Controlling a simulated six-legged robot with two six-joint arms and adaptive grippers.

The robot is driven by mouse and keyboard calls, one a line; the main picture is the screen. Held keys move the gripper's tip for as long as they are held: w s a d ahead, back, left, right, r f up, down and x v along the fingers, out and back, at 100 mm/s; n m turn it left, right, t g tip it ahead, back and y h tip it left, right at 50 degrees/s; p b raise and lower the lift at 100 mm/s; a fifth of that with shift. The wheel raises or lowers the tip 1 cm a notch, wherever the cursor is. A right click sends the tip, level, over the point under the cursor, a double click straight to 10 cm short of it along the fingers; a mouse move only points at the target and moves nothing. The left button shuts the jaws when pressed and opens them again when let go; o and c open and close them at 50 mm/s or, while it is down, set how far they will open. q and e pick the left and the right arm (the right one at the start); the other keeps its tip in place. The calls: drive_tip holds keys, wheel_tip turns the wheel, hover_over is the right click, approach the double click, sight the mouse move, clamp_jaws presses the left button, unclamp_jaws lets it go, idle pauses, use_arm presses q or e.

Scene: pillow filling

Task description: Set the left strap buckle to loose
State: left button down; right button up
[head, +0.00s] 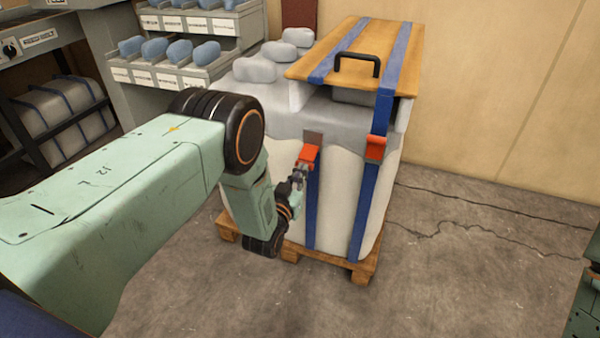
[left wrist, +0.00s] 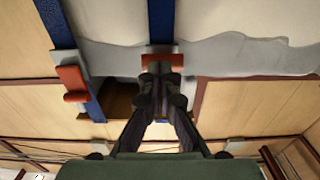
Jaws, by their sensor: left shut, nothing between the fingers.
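The left strap buckle (head: 309,153) is an orange-red lever below a grey-brown plate, on the left blue strap (head: 312,215) at the front of the big pale block. My left gripper (head: 301,172) is shut and empty at the buckle's lower left. In the left wrist view, the closed fingertips (left wrist: 160,82) overlap the lower edge of the red buckle (left wrist: 163,60). I cannot tell whether they touch it. The right strap's red buckle (head: 375,148) also shows at the left of the wrist view (left wrist: 69,80). My right gripper is not in view.
The block stands on a wooden pallet (head: 362,272). A wooden board (head: 340,63) with a black handle (head: 357,64) lies on top, under both straps. Shelves (head: 205,72) with blue-grey pillows stand behind left. The floor (head: 470,260) to the right is clear except for dark cracks or cables.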

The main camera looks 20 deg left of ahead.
use_arm(q)
drive_tip(key=shift+f, duration=0.3)
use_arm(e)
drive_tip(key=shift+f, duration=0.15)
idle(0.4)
